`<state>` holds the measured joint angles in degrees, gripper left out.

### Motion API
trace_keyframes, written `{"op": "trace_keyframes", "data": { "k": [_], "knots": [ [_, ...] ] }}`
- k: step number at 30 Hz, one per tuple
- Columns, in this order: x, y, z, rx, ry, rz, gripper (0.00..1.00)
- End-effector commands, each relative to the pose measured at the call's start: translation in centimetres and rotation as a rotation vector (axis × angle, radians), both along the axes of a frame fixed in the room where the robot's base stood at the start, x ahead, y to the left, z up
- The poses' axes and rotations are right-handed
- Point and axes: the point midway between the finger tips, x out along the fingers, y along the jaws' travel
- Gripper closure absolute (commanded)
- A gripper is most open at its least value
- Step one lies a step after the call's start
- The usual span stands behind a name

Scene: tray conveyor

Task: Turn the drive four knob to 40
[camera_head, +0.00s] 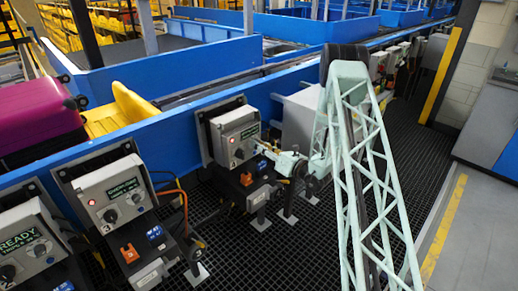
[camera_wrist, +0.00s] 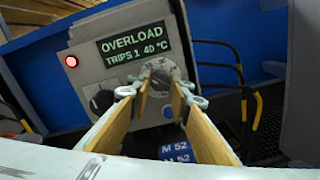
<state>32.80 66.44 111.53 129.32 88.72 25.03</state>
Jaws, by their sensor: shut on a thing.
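The drive box (camera_head: 232,122) in front of my gripper has a grey face, and its display (camera_wrist: 140,44) reads OVERLOAD, TRIPS 1, 40 °C in the wrist view. A round grey dial knob (camera_wrist: 160,70) sits below the display's right end. My gripper (camera_wrist: 159,88) has its two tan fingers shut on this knob, one at each side; the fingertips partly hide it. A second, dark knob (camera_wrist: 102,101) is to the left. In the head view my gripper (camera_head: 262,150) reaches the box from the right.
A red lamp (camera_wrist: 71,61) glows on the box. Blue M 52 labels (camera_wrist: 175,152) lie below it. Black cables (camera_wrist: 240,75) run at the right. Other drive boxes (camera_head: 118,192) stand at the left. A magenta suitcase (camera_head: 38,115) sits on the conveyor behind.

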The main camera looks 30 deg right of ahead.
Motion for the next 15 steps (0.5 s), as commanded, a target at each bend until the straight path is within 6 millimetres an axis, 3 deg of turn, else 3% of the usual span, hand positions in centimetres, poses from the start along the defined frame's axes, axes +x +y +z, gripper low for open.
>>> {"op": "trace_keyframes", "data": {
  "k": [15],
  "knots": [
    [0.03,-0.15,-0.10,-0.333,-0.107,-0.001,0.92]
  ]
}}
